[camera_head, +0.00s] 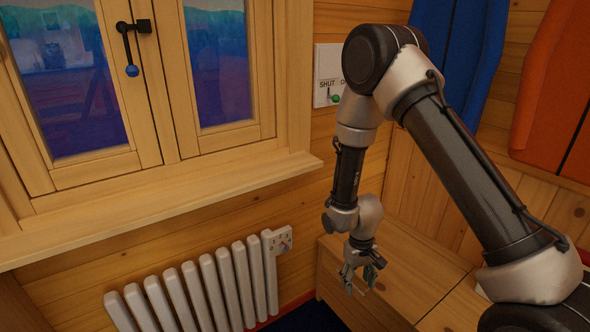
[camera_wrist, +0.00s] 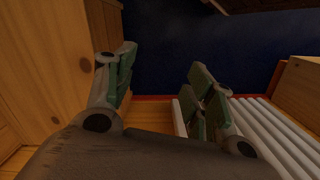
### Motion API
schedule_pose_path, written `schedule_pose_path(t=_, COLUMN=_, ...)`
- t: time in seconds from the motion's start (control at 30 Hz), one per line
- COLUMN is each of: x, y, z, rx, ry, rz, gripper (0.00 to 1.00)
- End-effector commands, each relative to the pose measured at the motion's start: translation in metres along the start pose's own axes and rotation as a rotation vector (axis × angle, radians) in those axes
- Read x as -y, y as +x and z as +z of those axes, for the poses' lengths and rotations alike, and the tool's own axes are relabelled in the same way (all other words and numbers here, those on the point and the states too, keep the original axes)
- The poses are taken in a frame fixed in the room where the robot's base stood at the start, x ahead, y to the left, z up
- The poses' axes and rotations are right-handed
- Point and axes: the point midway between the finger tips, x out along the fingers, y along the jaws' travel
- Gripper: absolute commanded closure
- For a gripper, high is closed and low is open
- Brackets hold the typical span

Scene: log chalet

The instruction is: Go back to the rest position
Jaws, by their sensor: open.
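My gripper (camera_head: 361,276) hangs at the end of my arm in the head view, in front of the wooden bench and to the right of the radiator. It points downward. In the wrist view my gripper (camera_wrist: 160,92) shows its green-padded fingers spread wide apart, with nothing between them. The dark blue floor shows beyond the fingers.
A white radiator (camera_head: 205,285) stands under the window sill (camera_head: 160,205). A window with a black handle (camera_head: 128,45) is above. A wall panel marked SHUT (camera_head: 328,75) is behind my arm. The wooden bench (camera_head: 420,262) and blue and orange hanging pieces (camera_head: 555,95) are at right.

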Motion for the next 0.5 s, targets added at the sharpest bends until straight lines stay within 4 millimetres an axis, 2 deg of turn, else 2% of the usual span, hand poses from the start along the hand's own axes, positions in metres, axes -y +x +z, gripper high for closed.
schedule_pose_path(t=0.03, x=-0.009, y=-0.035, z=0.009, rx=0.019, ry=0.001, rz=0.0, gripper=0.46)
schedule_pose_path(t=0.2, x=-0.038, y=-0.132, z=0.057, rx=0.095, ry=0.003, rz=-0.003, gripper=0.46)
schedule_pose_path(t=0.4, x=-0.067, y=-0.227, z=0.124, rx=0.113, ry=0.03, rz=-0.017, gripper=0.46)
schedule_pose_path(t=0.5, x=-0.078, y=-0.265, z=0.158, rx=0.091, ry=0.056, rz=-0.023, gripper=0.46)
